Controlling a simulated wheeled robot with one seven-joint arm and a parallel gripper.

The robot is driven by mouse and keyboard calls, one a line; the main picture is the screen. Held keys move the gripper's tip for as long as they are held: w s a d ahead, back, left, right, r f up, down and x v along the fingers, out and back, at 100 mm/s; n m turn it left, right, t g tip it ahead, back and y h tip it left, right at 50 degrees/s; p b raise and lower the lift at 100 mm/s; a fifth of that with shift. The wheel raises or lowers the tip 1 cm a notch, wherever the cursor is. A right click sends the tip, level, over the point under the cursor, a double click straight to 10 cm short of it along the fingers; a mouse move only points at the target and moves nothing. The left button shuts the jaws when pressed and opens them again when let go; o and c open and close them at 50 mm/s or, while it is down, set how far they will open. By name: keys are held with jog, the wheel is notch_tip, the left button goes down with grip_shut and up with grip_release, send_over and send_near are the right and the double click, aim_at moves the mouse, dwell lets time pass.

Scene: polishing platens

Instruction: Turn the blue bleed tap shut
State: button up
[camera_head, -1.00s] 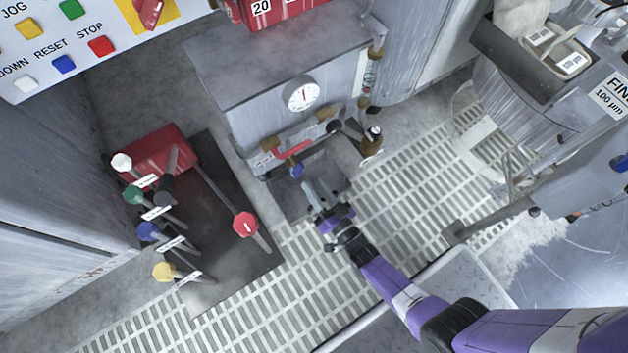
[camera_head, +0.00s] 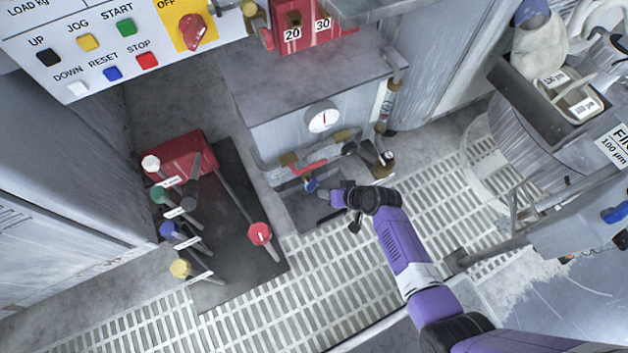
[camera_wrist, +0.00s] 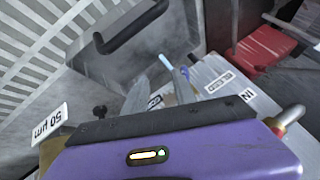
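The small blue bleed tap (camera_head: 311,184) is low on the front of the grey cabinet, below a red lever handle (camera_head: 308,167). My gripper (camera_head: 327,194) is just right of the tap, its fingers pointing left towards it. In the wrist view the two grey fingers (camera_wrist: 160,78) stand apart, so it is open. A bit of blue, likely the tap (camera_wrist: 184,72), shows by the right fingertip, near a label reading BLEED (camera_wrist: 220,83). I cannot tell whether a finger touches the tap. The fingers partly hide the label between them.
A round gauge (camera_head: 322,117) is above the tap. Pipes and a brass fitting (camera_head: 383,165) are close on the right. A red box (camera_head: 180,158) with several coloured knobs stands left on a dark mat (camera_head: 240,235). Grated floor (camera_head: 340,275) lies open below.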

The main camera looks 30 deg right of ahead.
aim_at(317, 182)
notch_tip(317, 182, up, 6)
jog(key=w+n+g+y+p, duration=0.1)
jog(key=w+n+g+y, duration=0.1)
jog(key=y, duration=0.1)
jog(key=b+x, duration=0.4)
jog(key=x, duration=0.3)
jog(key=shift+w+a+f, duration=0.1)
jog(key=shift+w+f, duration=0.2)
grip_shut()
